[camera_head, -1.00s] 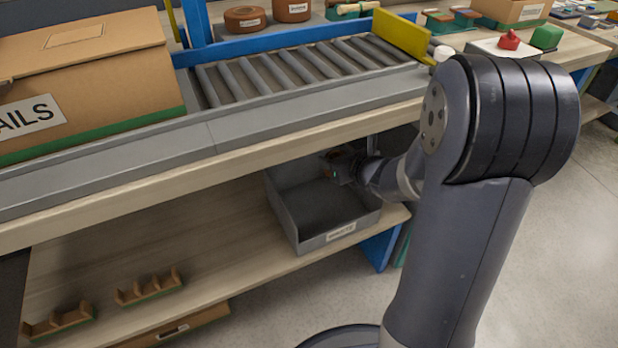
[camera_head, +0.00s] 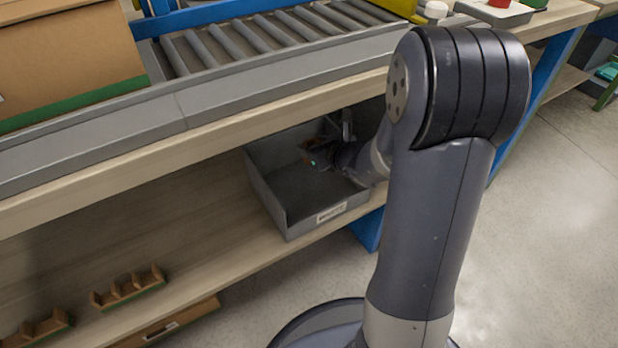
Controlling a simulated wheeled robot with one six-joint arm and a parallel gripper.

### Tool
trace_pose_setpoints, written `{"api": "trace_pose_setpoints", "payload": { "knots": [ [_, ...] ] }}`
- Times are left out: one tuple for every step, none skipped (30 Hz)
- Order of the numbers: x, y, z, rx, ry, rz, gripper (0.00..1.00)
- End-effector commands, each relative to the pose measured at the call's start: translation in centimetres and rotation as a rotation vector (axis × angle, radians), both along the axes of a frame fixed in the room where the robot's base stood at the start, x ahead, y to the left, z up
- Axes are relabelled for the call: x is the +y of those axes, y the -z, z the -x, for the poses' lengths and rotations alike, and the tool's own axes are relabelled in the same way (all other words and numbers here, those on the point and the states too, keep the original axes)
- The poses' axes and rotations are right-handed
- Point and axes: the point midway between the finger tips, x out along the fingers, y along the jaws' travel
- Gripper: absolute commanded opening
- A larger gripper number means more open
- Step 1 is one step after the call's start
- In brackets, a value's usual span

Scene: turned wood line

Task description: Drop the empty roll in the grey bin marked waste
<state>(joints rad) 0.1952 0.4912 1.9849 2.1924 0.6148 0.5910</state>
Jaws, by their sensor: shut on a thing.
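The grey bin (camera_head: 300,223) stands on the lower shelf under the conveyor bench, with a white label on its front wall, too small to read. My gripper (camera_head: 313,158) is at the bin's far right part, at or just above its rim, pointing left. It is shut on a small brown thing (camera_head: 307,161), likely the empty roll, of which only a bit shows. My forearm and the gripper hide most of it. The bare bottom of the bin shows in front of the gripper.
The bench edge (camera_head: 220,142) overhangs the shelf close above the bin and my arm. A roller conveyor (camera_head: 230,45) and a cardboard box (camera_head: 65,60) are on top. Small brown divided holders (camera_head: 130,288) are on the shelf at left. The shelf between is clear.

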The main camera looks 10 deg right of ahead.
Motion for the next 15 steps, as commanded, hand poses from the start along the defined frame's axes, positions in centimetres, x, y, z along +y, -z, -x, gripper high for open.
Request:
{"api": "trace_pose_setpoints", "payload": {
  "knots": [
    [0.00,0.06,0.00,0.000,0.000,0.000,0.30],
    [0.00,0.03,0.00,0.000,0.000,0.000,0.30],
    [0.00,-0.01,0.00,0.000,0.000,0.000,0.30],
    [0.00,-0.02,0.00,0.000,0.000,0.000,0.30],
    [0.00,-0.02,0.00,0.000,0.000,0.000,0.30],
    [0.00,-0.02,0.00,0.000,0.000,0.000,0.30],
    [0.00,-0.03,0.00,0.000,0.000,0.000,0.54],
    [0.00,-0.03,0.00,0.000,0.000,0.000,0.56],
    [0.00,-0.03,0.00,0.000,0.000,0.000,0.59],
    [0.00,-0.03,0.00,0.000,0.000,0.000,0.62],
    [0.00,-0.03,0.00,0.000,0.000,0.000,0.64],
    [0.00,-0.03,0.00,0.000,0.000,0.000,0.68],
    [0.00,-0.03,0.00,0.000,0.000,0.000,0.70],
    [0.00,-0.03,0.00,0.000,0.000,0.000,0.72],
    [0.00,-0.03,0.00,0.000,0.000,0.000,0.76]
  ]
}}
